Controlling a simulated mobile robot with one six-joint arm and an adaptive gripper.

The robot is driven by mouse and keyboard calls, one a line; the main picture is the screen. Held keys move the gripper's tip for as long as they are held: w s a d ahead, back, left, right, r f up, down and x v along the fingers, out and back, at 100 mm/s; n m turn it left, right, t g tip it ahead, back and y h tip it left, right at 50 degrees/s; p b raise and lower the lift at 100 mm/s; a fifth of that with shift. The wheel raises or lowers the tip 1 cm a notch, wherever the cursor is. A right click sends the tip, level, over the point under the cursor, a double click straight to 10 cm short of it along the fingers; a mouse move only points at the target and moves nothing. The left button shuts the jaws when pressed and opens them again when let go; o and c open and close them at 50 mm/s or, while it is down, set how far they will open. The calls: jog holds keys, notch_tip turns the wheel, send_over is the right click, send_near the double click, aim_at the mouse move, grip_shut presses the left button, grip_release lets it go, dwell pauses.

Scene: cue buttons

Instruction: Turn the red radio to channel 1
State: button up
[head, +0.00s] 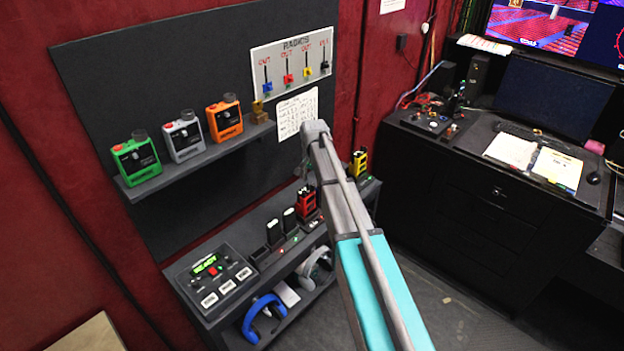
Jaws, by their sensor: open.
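The red radio (306,203) stands upright in the charger row on the lower shelf, near the middle of the head view. Its channel knob is too small to make out. My arm reaches in from the bottom right and passes just to the right of the radio. My gripper (304,170) is at the arm's far end, just above the red radio, partly hidden by my own arm. It is open and holds nothing that I can see. Whether it touches the radio cannot be told.
A yellow radio (359,163) stands right of my arm. Black radios (289,221) stand left of the red one. A control box (211,275) sits at the shelf's left end. Green (137,160), white (184,138) and orange (225,120) devices line the upper shelf.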

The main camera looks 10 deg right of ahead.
jog(key=shift+r+p, duration=5.4)
jog(key=shift+r, duration=0.3)
jog(key=s+f+n+b, duration=0.7)
jog(key=s+f+b, duration=2)
jog(key=s+f, duration=0.1)
jog(key=shift+b, duration=0.4)
jog(key=shift+r, duration=0.1)
notch_tip(320, 180, up, 28)
jog(key=m+p, duration=0.7)
jog(key=p, duration=2.1)
send_over(313, 185)
jog(key=shift+w, duration=0.1)
jog(key=shift+f+b, duration=0.3)
